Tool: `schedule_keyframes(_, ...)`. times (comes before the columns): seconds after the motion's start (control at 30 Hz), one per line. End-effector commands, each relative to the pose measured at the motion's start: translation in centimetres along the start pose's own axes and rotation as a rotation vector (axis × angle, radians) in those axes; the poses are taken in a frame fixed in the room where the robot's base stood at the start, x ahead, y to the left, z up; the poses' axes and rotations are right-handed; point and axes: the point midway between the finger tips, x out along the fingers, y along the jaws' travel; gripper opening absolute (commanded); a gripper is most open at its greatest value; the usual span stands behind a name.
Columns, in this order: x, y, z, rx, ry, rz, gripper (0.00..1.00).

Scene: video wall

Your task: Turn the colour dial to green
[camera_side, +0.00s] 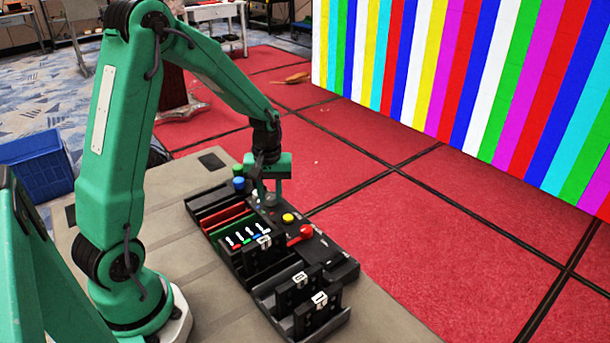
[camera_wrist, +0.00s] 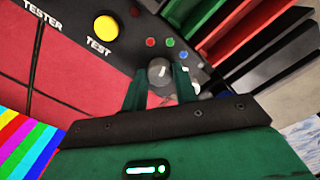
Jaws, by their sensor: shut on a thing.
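The colour dial (camera_wrist: 160,70) is a small grey knob with a pale mark on top, seen in the wrist view. A red dot (camera_wrist: 150,42), a green dot (camera_wrist: 170,42) and a blue dot (camera_wrist: 184,56) lie in an arc beyond it. I cannot tell exactly which dot the mark points to. My gripper (camera_wrist: 160,84) has its two green fingers on either side of the dial and is shut on it. In the side view my gripper (camera_side: 270,195) is lowered on the black panel, and the dial is mostly hidden there.
A yellow TEST button (camera_wrist: 105,28) is close to the dial. A red knob (camera_side: 305,231) is on the same panel. Red and green slots (camera_side: 222,217) and black numbered holders (camera_side: 298,290) stand alongside. The video wall (camera_side: 470,80) shows coloured vertical stripes.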

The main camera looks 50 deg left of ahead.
Motion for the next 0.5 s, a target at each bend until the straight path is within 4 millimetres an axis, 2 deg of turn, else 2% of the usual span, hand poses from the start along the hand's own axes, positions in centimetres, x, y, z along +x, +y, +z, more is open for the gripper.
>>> schedule_keyframes(0.23, -0.18, 0.02, -0.05, 0.001, 0.002, 0.001, 0.06)
schedule_keyframes(0.27, -0.18, 0.02, -0.05, 0.001, 0.002, 0.001, 0.34)
schedule_keyframes(0.33, -0.17, 0.02, -0.05, 0.001, 0.002, 0.001, 0.48)
schedule_keyframes(0.5, -0.09, 0.01, -0.03, 0.001, 0.001, 0.001, 0.5)
